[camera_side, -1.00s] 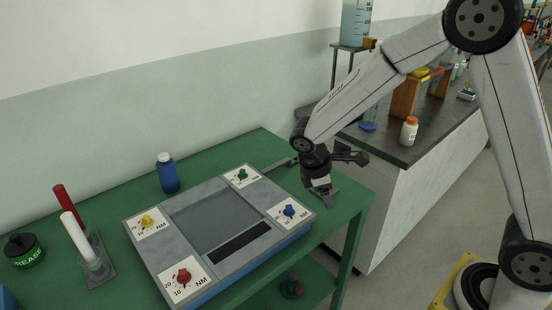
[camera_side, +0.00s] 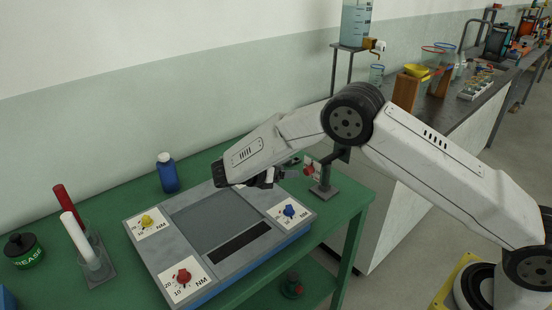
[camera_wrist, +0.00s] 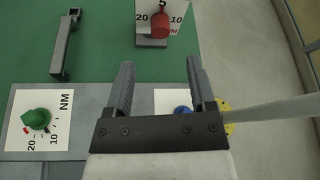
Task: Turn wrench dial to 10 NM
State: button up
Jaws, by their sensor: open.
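A red dial (camera_side: 309,171) sits on an upright stand (camera_side: 322,192) at the table's right end. In the wrist view the red dial (camera_wrist: 160,25) stands before a white card marked 20, 5, 10 and NM. I cannot tell where its pointer aims. My gripper (camera_side: 290,174) is open and empty, with its fingers toward the red dial. In the wrist view my gripper (camera_wrist: 160,63) has a finger on each side of the dial's line, short of it and apart from it. A grey wrench-like bar (camera_wrist: 66,45) lies on the table to the left.
A grey panel (camera_side: 165,250) carries yellow (camera_side: 147,220), blue (camera_side: 289,211) and red (camera_side: 184,276) knobs. Its green knob (camera_wrist: 36,118) is hidden by my arm in the side view. A blue bottle (camera_side: 167,172) stands behind the panel.

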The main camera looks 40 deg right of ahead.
aim_at(306, 171)
jog(key=shift+x, duration=3.9)
grip_shut()
